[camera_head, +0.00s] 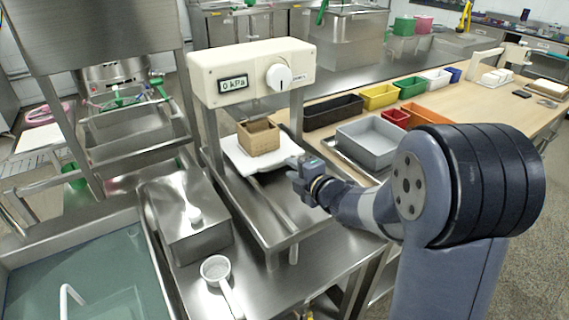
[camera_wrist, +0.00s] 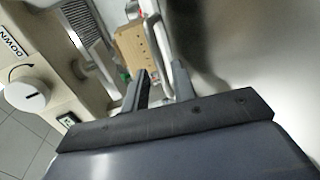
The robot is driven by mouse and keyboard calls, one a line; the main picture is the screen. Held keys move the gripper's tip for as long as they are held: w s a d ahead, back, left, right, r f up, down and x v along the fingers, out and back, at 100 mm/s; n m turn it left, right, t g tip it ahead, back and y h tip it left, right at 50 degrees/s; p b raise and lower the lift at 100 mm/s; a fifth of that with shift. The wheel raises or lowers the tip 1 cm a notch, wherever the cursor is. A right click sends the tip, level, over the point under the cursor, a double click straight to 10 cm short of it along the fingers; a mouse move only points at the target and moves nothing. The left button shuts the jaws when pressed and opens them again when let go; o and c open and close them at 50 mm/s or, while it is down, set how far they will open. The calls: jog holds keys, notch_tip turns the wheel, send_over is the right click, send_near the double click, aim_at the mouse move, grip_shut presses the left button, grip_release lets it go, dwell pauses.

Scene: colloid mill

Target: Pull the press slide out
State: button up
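The press slide is a white plate (camera_head: 240,163) under the press head, with a wooden box mould (camera_head: 258,136) standing on it. My gripper (camera_head: 296,168) is at the plate's right side, close to its edge. In the wrist view, my gripper (camera_wrist: 161,70) has its two dark fingers apart. A pale bar (camera_wrist: 157,38), seemingly the slide's edge or handle, lies ahead of and partly between the fingertips. I cannot tell whether they touch it. The wooden mould also shows in the wrist view (camera_wrist: 134,50), beyond the left finger.
The press head (camera_head: 250,72) reads 0 kPa and has a white knob (camera_head: 279,77). A steel box (camera_head: 187,222) and a white scoop (camera_head: 216,268) stand to the left and front. A grey tray (camera_head: 370,143) and coloured bins lie to the right. A water-filled sink (camera_head: 90,275) is at lower left.

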aim_at(284, 164)
jog(key=shift+x, duration=2.3)
grip_shut()
